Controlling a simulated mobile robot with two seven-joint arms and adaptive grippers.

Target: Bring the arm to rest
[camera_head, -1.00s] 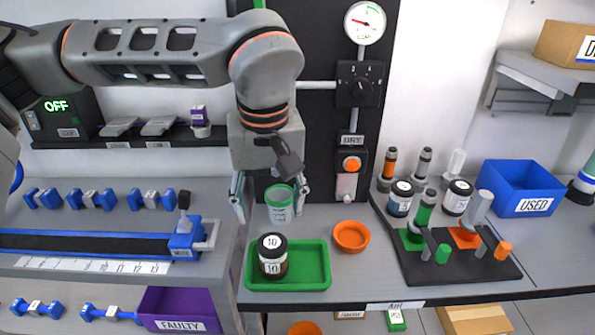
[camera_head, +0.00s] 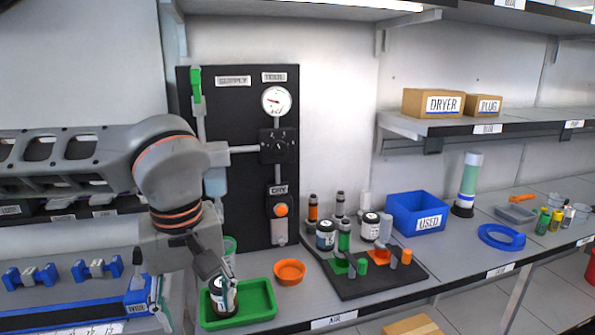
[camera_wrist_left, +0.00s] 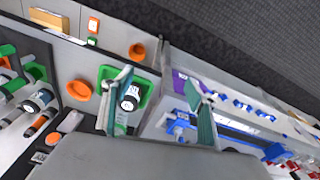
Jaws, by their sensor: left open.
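My left gripper (camera_head: 198,298) is open, its fingers pointing down at the left side of the green tray (camera_head: 262,300). It also shows open in the left wrist view (camera_wrist_left: 160,104), with nothing seen held between its fingers. A dark jar with a white lid (camera_head: 222,299) stands in the tray, partly hidden by a finger; in the wrist view the jar (camera_wrist_left: 130,98) appears beside one finger. My right gripper is not in view.
An orange dish (camera_head: 289,271) sits right of the tray. A black fixture board (camera_head: 370,280) with jars and cylinders stands farther right, before a blue USED bin (camera_head: 417,212). A blue slide device (camera_head: 138,297) lies left of the gripper. The black gauge panel (camera_head: 235,150) rises behind.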

